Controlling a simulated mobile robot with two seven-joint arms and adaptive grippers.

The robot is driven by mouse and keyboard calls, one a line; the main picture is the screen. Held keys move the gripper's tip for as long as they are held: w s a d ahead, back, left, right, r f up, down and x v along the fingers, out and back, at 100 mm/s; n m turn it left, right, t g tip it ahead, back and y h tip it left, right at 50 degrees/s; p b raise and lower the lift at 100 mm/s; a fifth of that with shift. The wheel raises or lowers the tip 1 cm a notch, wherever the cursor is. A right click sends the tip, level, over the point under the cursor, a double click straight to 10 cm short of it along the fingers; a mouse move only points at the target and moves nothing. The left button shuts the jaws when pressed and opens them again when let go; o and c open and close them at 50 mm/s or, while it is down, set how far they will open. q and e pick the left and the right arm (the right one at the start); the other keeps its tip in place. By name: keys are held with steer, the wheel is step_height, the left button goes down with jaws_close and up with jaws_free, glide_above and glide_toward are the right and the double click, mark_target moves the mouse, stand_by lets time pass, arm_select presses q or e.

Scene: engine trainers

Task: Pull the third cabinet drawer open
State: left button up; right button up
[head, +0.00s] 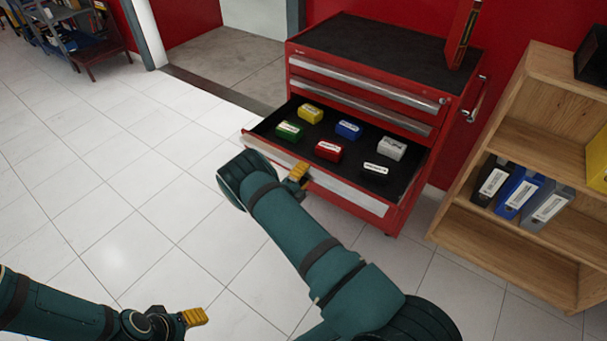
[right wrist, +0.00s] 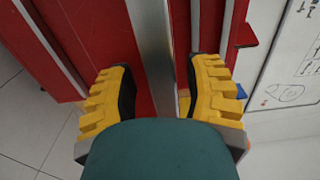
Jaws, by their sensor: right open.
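The red tool cabinet (head: 362,98) stands at centre right in the head view. Its third drawer (head: 262,130) is pulled out, showing a black interior; the two drawers above are closed. My right gripper (head: 298,174) is at the front of this drawer, by its pale handle strip (head: 345,191). In the right wrist view its yellow fingers (right wrist: 160,90) are open, apart on either side of a grey metal strip (right wrist: 152,50); contact cannot be told. My left gripper (head: 194,317) is low at the left, away from the cabinet; its finger opening is unclear.
The open drawer holds several small boxes, including a red one (head: 328,151) and a blue one (head: 348,130). A wooden shelf (head: 510,237) with binders (head: 517,192) stands right of the cabinet. The tiled floor (head: 120,190) at left is clear.

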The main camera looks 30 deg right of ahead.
steer(key=shift+o, duration=0.2)
jaws_close()
steer(key=v, duration=0.5)
steer(key=shift+a+f, duration=0.1)
steer(key=shift+c, duration=0.2)
jaws_free()
